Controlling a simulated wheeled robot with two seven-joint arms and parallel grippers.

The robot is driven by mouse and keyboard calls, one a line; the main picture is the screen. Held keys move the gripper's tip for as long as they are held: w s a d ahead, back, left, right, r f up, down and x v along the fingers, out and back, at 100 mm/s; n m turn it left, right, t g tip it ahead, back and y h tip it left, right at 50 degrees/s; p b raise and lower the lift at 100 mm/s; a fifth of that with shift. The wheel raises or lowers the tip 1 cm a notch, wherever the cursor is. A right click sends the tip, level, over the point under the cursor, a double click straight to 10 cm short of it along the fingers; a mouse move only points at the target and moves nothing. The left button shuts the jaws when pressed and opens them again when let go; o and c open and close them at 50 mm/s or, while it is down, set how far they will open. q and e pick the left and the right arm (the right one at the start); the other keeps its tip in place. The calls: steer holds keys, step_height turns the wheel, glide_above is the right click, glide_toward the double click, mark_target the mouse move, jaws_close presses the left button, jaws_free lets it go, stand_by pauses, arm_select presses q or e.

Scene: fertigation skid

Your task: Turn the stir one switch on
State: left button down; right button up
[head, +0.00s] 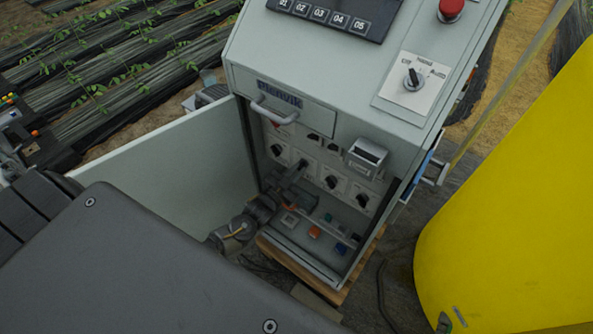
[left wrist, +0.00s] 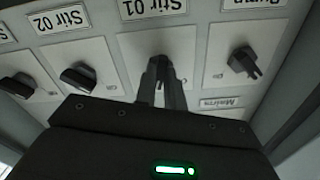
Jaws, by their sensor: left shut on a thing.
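The stir one switch (left wrist: 159,63) is a dark rotary knob on a white plate labelled "Stir 01", upside down in the left wrist view. My left gripper (left wrist: 160,84) has its two fingers closed around this knob. They hide most of it, so I cannot tell its setting. In the head view my left gripper (head: 302,164) reaches into the open grey cabinet (head: 336,133), at the row of switches.
Beside the held switch are the pump switch (left wrist: 244,62) and the Stir 02 switch (left wrist: 78,78). The open cabinet door (head: 170,165) stands left of my left arm. A yellow tank (head: 520,215) stands at right.

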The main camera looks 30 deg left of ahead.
arm_select(q)
steer(key=m, duration=0.5)
stand_by(0.6)
steer(key=c, duration=1.5)
jaws_free()
steer(key=shift+s+a+b, duration=0.25)
steer(key=shift+s, duration=1.55)
steer(key=shift+s+a+b, duration=0.3)
steer(key=shift+s, duration=1.45)
steer(key=shift+s+a+b, duration=0.25)
steer(key=shift+s, duration=1.55)
